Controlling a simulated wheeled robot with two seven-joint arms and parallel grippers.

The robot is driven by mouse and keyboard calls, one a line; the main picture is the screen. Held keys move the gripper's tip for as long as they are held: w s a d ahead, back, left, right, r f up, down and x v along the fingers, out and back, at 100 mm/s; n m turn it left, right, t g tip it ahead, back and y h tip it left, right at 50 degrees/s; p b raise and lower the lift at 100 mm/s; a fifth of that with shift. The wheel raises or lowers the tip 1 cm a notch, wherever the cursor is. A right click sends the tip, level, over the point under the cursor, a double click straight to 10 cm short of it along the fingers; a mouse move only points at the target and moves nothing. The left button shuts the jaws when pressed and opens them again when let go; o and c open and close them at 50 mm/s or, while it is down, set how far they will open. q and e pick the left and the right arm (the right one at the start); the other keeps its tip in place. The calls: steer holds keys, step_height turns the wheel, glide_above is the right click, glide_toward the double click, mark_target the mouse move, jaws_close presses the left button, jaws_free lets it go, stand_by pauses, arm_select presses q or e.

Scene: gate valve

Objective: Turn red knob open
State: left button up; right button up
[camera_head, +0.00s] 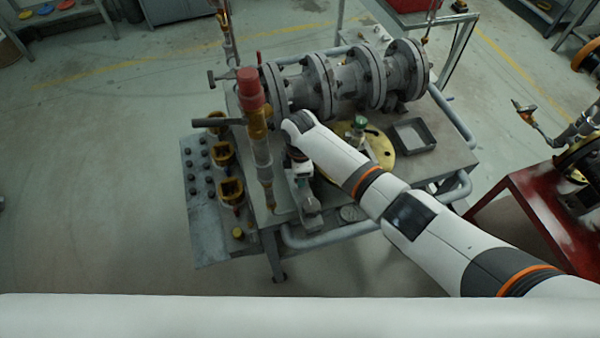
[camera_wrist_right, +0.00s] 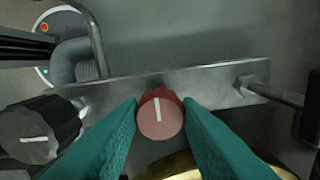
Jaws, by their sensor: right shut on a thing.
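The red knob (camera_wrist_right: 160,116) sits on a flat metal bar in the right wrist view. A short white line on its face stands nearly upright in the picture. The teal fingers of my right gripper (camera_wrist_right: 160,104) are shut on the knob, one on each side. In the head view my right arm reaches in from the lower right to the valve table, and its wrist hides the knob there. My left gripper is in neither view.
A black knob (camera_wrist_right: 38,130) with a white line is left of the red knob. The metal bar (camera_wrist_right: 215,82) runs behind both. In the head view, a grey flanged pipe (camera_head: 345,80) lies across the table's back, and a red-topped upright pipe (camera_head: 251,90) stands left of my wrist.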

stand_by(0.3)
steer(key=o, duration=1)
steer(key=shift+c, duration=0.2)
step_height(320, 180, up, 12)
steer(key=b, duration=0.2)
